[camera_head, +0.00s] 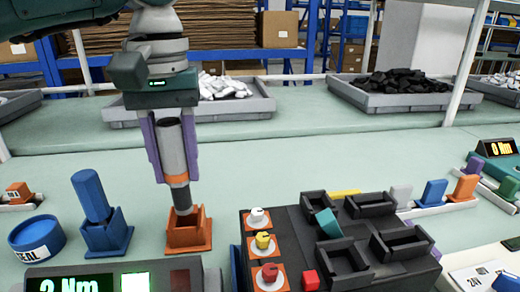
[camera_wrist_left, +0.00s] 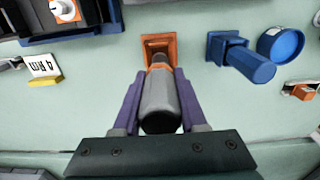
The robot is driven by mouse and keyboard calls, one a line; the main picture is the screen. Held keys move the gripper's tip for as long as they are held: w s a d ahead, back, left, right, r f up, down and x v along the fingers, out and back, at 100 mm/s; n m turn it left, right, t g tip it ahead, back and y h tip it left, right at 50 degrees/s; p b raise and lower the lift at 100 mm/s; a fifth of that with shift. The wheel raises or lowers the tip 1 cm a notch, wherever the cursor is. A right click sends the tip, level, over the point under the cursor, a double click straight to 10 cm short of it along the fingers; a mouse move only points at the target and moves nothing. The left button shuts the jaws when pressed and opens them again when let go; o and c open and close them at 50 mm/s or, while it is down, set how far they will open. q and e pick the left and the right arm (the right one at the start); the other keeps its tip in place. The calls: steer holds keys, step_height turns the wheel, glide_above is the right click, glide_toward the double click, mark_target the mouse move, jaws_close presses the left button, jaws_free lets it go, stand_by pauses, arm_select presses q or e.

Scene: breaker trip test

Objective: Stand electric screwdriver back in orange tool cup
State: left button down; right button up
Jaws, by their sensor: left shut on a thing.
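The electric screwdriver (camera_head: 173,152) is grey with an orange band and a dark lower end. My left gripper (camera_head: 172,178) is shut on it, with purple fingers on both sides of its body. It hangs nearly upright, its dark end over or in the mouth of the orange tool cup (camera_head: 187,238). In the left wrist view the screwdriver (camera_wrist_left: 158,104) points at the orange cup (camera_wrist_left: 157,44). I cannot tell how deep its tip reaches. My right gripper is not in view.
A blue cup with a blue tool (camera_head: 91,195) stands just left of the orange cup. A blue round container (camera_head: 36,238) is farther left. A dark tray with fixtures and coloured buttons (camera_head: 340,240) lies to the right.

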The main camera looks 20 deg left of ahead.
mark_target(168, 123)
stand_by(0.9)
arm_select(q)
steer(key=shift+f+b, duration=2.5)
steer(key=shift+f, duration=0.2)
steer(key=shift+c, duration=1.9)
jaws_free()
step_height(168, 123, up, 10)
